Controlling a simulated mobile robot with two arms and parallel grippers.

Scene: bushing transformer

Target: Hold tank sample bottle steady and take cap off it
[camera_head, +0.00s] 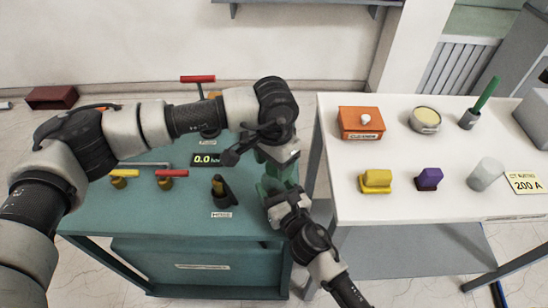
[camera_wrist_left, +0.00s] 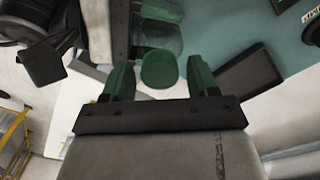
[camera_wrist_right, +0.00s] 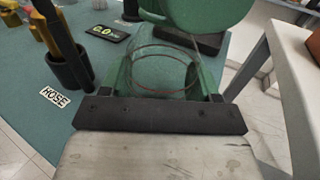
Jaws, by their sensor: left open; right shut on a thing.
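The tank sample bottle (camera_wrist_right: 163,72) is clear, with thin reddish rings, and stands over the teal cart top. My right gripper (camera_wrist_right: 165,82) is shut around its body. The bottle's clear body also shows behind the cap in the left wrist view (camera_wrist_left: 160,42). The green round cap (camera_wrist_left: 158,68) lies between the green fingers of my left gripper (camera_wrist_left: 160,75), which is open with a gap on each side. In the head view both grippers crowd around the bottle at the cart's right edge and mostly hide it.
The teal cart (camera_head: 140,220) carries red-handled valves (camera_head: 172,174), a display (camera_head: 207,160) and a black hose holder (camera_head: 222,190). The white table (camera_head: 400,150) at right holds an orange box (camera_head: 361,122), a yellow block (camera_head: 375,181), a purple block (camera_head: 429,179) and a grey cylinder (camera_head: 486,174).

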